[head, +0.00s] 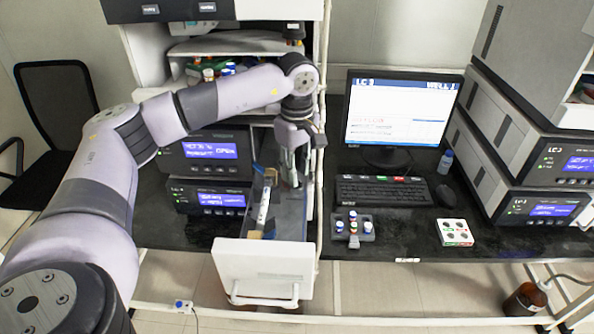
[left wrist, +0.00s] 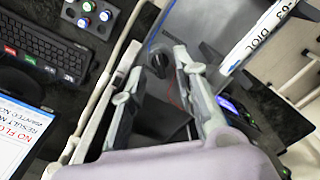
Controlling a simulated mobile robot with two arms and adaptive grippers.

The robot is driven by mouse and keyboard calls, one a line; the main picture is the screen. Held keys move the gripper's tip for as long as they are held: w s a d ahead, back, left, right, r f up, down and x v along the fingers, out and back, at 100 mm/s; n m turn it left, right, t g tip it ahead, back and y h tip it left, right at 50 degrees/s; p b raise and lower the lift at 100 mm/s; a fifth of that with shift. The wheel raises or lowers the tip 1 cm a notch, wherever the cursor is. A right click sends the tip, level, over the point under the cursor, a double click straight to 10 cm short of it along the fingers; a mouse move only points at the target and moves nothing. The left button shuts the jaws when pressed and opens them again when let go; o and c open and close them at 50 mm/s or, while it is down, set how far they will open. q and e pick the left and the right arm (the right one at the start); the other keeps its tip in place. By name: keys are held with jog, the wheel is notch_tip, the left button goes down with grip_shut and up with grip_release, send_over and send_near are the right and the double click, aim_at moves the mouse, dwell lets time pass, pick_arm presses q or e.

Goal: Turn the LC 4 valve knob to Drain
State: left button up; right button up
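My left gripper (head: 290,180) reaches down into an open drawer of the left instrument stack in the head view. In the left wrist view its two fingers (left wrist: 157,60) are spread apart with nothing held between them. A dark round knob (left wrist: 159,66) shows between and beyond the fingertips. I cannot read its position marks or tell whether the fingers touch it. In the head view the knob is hidden by the gripper and drawer. The white drawer front (head: 262,272) is pulled out toward me. My right gripper is not in view.
A pale labelled column (head: 264,211) lies along the drawer's left side, close to the gripper. A white upright edge and pale tubing (head: 322,150) run just right. Monitor (head: 400,112), keyboard (head: 384,191), vial holder (head: 353,229) and white block (head: 455,233) stand right on the black bench.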

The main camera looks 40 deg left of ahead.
pick_arm(q)
jog(key=shift+f, duration=0.9)
jog(key=shift+c, duration=0.3)
grip_shut()
